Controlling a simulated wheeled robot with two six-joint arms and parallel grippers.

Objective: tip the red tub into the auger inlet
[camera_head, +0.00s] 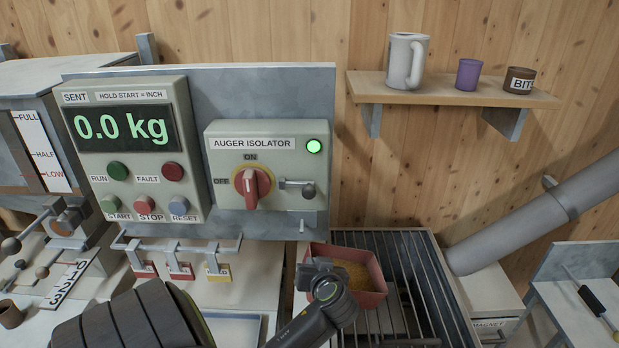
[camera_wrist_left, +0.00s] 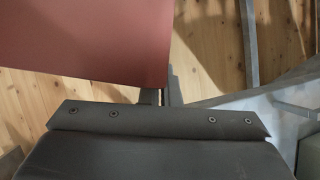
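The red tub (camera_head: 376,298) shows in the head view with grainy yellow feed inside. It is at the left part of a barred metal grate (camera_head: 425,290), which looks like the auger inlet. Its rim looks close to level; I cannot tell whether it touches the bars. My left gripper (camera_head: 328,287) is at the tub's near left wall, its fingers close together and seemingly shut on that wall. In the left wrist view the tub's red wall (camera_wrist_left: 85,40) fills the upper left, against the fingers (camera_wrist_left: 155,97). The fingertips are hidden. My right gripper is not in view.
A control panel (camera_head: 130,215) and the auger isolator box (camera_head: 267,205), its green lamp lit, stand behind left; the display reads 0.0 kg. A grey tube (camera_head: 535,220) slopes down at the right. A shelf (camera_head: 440,91) holds a jug and two cups.

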